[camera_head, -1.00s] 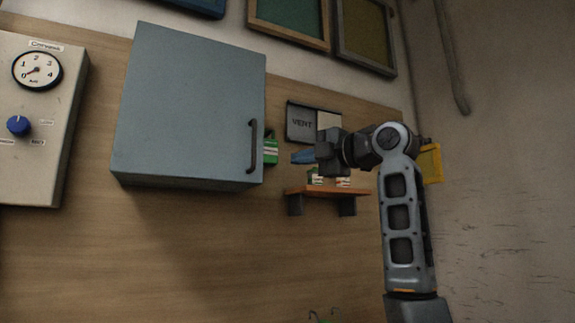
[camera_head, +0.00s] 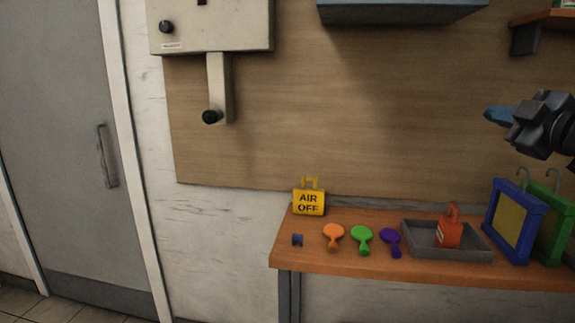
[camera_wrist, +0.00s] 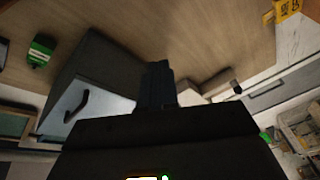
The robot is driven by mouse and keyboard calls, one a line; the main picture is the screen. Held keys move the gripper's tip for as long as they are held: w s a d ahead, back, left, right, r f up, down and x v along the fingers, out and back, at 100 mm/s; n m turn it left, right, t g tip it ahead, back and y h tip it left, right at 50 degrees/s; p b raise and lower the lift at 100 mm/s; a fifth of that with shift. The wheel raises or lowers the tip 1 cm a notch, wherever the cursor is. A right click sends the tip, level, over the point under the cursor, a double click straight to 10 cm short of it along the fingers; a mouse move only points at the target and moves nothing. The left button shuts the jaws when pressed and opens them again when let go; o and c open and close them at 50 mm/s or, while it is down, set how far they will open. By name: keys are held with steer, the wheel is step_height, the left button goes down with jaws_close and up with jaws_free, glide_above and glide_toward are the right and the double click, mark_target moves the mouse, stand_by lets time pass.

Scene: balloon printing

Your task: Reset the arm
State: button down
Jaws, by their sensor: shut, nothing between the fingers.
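My gripper (camera_head: 494,115) is at the right edge of the head view, in front of the wooden wall panel and above the right part of the workbench. Its blue-grey fingers are shut, point left and hold nothing. The rest of my arm is cut off by the picture's edge. In the wrist view my closed fingers (camera_wrist: 157,82) stick up past the dark gripper body, near the grey cabinet (camera_wrist: 98,72). I cannot see them touching anything.
The wooden bench (camera_head: 345,264) carries a yellow "AIR OFF" tag (camera_head: 309,204), several coloured paddles (camera_head: 362,238), a grey tray (camera_head: 474,252) with an orange tag (camera_head: 449,230), and blue (camera_head: 488,232) and green (camera_head: 553,245) frames. A lever box (camera_head: 215,28) hangs at upper left.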

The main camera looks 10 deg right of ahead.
steer(key=s+a+f+m+g+h, duration=0.1)
steer(key=s+a+f+m, duration=0.35)
steer(key=f, duration=0.65)
steer(key=s+a+f+m, duration=0.1)
steer(key=s+a+f, duration=0.5)
steer(key=f, duration=0.4)
steer(key=s+a+f+m+g+h, duration=0.1)
steer(key=s+a+f+m, duration=0.4)
steer(key=f, duration=0.6)
steer(key=s+a+f+g, duration=0.1)
steer(key=s+a+f, duration=0.15)
steer(key=s, duration=0.55)
steer(key=s+a+f, duration=0.2)
steer(key=s+f, duration=0.1)
steer(key=s, duration=0.5)
steer(key=s+a+r+y, duration=0.1)
steer(key=s+a+r, duration=0.1)
steer(key=s, duration=0.6)
steer(key=s+a+r+m+y, duration=0.1)
steer(key=s+r, duration=0.1)
steer(key=s, duration=0.7)
steer(key=shift+a+g, duration=0.3)
steer(key=shift+a, duration=0.1)
steer(key=shift+s, duration=0.1)
